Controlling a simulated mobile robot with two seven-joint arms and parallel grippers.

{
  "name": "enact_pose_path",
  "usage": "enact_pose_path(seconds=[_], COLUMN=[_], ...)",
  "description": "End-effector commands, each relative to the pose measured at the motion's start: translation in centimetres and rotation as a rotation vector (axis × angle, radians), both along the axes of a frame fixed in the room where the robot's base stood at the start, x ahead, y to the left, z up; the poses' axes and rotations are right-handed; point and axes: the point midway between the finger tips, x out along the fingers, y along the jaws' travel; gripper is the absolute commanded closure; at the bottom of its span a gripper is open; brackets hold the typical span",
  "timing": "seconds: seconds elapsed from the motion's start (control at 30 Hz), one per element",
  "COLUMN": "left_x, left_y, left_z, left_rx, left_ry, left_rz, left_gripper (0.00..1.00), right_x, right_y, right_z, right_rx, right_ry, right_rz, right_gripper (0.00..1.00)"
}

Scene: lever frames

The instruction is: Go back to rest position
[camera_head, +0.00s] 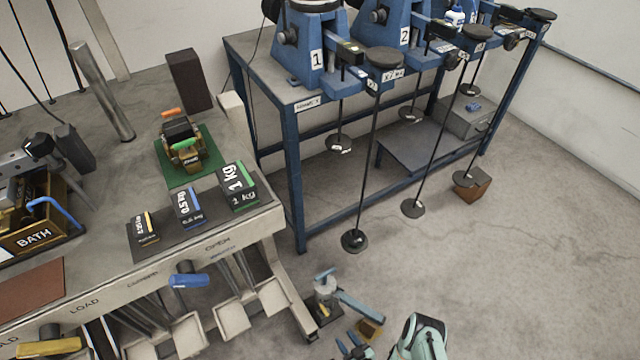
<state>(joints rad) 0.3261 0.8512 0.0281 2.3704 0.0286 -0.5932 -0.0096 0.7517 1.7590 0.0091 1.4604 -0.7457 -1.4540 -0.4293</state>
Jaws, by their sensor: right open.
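My right gripper (424,328), pale teal and black, shows at the bottom edge, right of centre, over the floor. It is open and I see nothing held in it. Much of it is cut off by the frame edge. It is apart from the bench and the blue frame. My left gripper is not in view.
A grey bench (100,262) stands at left, carrying labelled blocks. A blue lever handle (188,281) and a yellow handle (48,347) stick out at its front. A blue-legged table (290,200) holds numbered machines. A small blue-handled device (325,290) is near my gripper.

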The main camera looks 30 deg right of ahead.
Motion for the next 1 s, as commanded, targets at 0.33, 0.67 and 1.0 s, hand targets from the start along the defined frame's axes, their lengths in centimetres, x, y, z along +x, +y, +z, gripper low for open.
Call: enact_pose_path(seconds=[0.33,0.67,1.0], left_x=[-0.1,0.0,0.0], left_y=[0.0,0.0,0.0], left_z=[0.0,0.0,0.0], left_rx=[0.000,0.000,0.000], left_ry=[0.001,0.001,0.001], left_rz=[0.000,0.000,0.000], left_gripper=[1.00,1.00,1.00], right_x=[2.2,2.3,-3.0], right_y=[-0.5,1.7,4.9], right_z=[1.5,9.7,17.3], right_rx=[0.049,0.261,0.394], right_ry=[0.123,0.615,0.920], right_rz=[-0.015,-0.154,-0.289], right_gripper=[0.60,0.60,0.60])
